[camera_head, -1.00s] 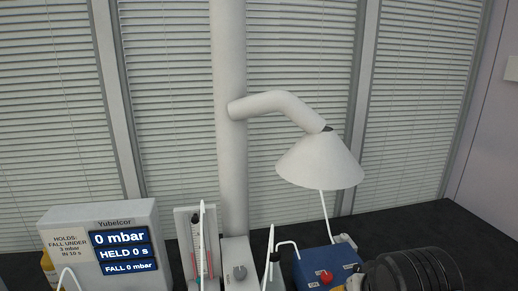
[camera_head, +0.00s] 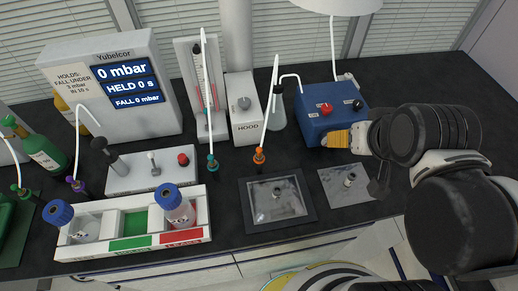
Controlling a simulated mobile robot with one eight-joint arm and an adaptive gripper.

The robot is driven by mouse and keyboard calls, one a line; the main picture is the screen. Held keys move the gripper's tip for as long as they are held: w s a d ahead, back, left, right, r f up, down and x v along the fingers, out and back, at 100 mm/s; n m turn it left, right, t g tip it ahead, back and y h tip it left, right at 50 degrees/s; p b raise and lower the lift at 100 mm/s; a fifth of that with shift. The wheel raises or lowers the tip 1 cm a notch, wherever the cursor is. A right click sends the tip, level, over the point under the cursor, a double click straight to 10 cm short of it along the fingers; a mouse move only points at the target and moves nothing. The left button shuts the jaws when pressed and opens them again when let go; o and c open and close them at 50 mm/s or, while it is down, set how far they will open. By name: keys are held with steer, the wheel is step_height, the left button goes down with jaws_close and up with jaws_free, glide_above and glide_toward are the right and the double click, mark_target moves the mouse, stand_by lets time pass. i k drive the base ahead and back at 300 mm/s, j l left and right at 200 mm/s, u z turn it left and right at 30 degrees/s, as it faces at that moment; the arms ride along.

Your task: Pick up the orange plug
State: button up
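The orange plug (camera_head: 259,155) is at the lower end of a thin white tube, above the dark bench behind the square dark-framed plate. A teal plug (camera_head: 212,163) on another tube is to its left, and a purple plug (camera_head: 77,184) is at the far left. My gripper (camera_head: 338,139) is to the right of the orange plug, apart from it, in front of the blue box. Its ribbed yellow-orange fingers point left. They overlap from this side, so I cannot tell how far they are open.
A dark-framed plate (camera_head: 252,219) and a grey plate (camera_head: 334,193) lie in front. A white rack (camera_head: 75,252) with blue-capped bottles (camera_head: 178,207) is at left.

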mark_target(259, 150)
steer(key=u, duration=1.85)
steer(key=k+z, duration=0.1)
steer(key=z, duration=0.85)
steer(key=j, duration=0.35)
steer(key=k+j, duration=0.15)
steer(key=j, duration=0.25)
